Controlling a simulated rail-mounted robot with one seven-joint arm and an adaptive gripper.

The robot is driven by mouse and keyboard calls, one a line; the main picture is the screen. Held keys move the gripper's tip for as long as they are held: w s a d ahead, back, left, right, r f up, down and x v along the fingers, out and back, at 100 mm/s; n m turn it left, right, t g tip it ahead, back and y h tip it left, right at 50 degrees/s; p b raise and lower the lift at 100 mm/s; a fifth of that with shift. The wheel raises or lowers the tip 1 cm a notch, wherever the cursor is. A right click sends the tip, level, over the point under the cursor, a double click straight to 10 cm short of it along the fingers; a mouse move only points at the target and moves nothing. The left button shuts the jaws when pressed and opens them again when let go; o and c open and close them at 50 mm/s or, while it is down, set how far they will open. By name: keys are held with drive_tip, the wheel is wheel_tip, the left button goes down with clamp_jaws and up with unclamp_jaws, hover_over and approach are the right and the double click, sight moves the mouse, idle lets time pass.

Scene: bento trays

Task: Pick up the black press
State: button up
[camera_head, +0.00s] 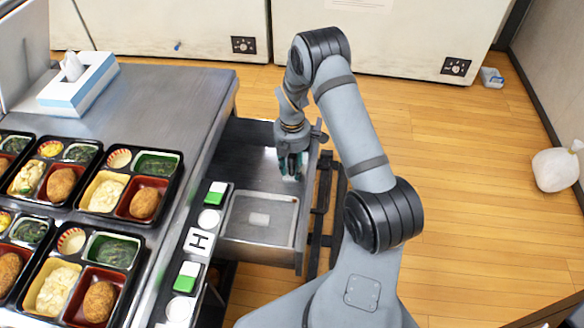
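My gripper (290,170) hangs fingers-down over the back part of an open metal drawer (230,160). Its fingers are small and dark with teal parts, so I cannot tell whether they are open or shut, or whether anything is between them. I cannot make out a black press; it may be hidden by the gripper or too small to tell.
Bento trays (124,221) with food stand on the metal counter (160,100) at left. A tissue box (80,84) is at the back. A panel (198,242) with green-and-white pieces runs along the counter's edge. Open floor (460,200) lies right.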

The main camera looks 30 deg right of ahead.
drive_tip(key=shift+c, duration=0.3)
clamp_jaws()
drive_tip(key=shift+r, duration=0.15)
